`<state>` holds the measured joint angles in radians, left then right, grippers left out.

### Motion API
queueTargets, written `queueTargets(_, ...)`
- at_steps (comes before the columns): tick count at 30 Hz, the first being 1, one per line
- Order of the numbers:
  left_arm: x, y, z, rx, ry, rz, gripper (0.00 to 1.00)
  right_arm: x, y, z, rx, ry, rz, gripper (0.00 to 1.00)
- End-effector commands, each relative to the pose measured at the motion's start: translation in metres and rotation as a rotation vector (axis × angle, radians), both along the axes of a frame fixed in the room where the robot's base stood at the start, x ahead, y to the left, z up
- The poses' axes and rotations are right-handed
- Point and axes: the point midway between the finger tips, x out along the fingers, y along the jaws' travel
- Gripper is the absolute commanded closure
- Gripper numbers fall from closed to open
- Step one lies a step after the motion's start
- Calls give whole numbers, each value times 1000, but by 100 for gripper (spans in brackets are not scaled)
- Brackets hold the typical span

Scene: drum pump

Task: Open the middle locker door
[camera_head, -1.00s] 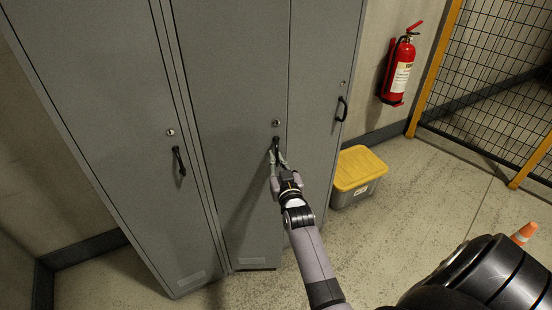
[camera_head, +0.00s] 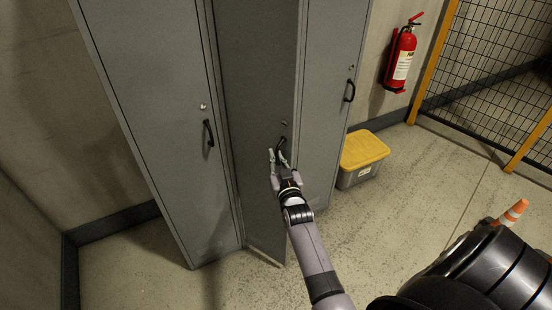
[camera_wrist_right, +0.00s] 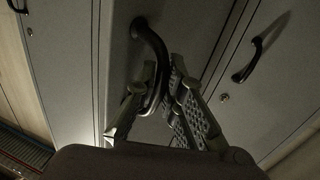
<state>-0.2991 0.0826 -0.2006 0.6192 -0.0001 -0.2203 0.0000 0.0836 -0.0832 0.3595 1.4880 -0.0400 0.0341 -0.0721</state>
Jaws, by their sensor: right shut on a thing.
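The middle locker door (camera_head: 262,90) is grey and stands ajar, its right edge and bottom swung out from the locker front. Its black handle (camera_head: 281,143) is near the door's right edge, below a small round lock. My right gripper (camera_head: 278,158) is at this handle. In the right wrist view, the fingers of my right gripper (camera_wrist_right: 165,100) are shut around the curved black handle (camera_wrist_right: 152,50). My left gripper is not in view.
The left locker door (camera_head: 150,110) and right locker door (camera_head: 333,90) are shut. A grey box with a yellow lid (camera_head: 363,150) stands on the floor right of the lockers. A red fire extinguisher (camera_head: 401,58) hangs on the wall. An orange cone (camera_head: 512,212) is at right.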

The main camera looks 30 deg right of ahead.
Motion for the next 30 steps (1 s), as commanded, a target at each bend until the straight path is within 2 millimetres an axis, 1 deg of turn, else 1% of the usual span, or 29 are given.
queueTargets(13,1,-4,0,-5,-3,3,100,-1,0,-2,4,2,-2,100)
queueTargets(14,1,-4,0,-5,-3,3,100,-1,0,-2,4,2,-2,90)
queueTargets(22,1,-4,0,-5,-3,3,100,0,0,-1,2,2,-1,72)
queueTargets(30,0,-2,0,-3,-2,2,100,0,0,-1,1,1,0,71)
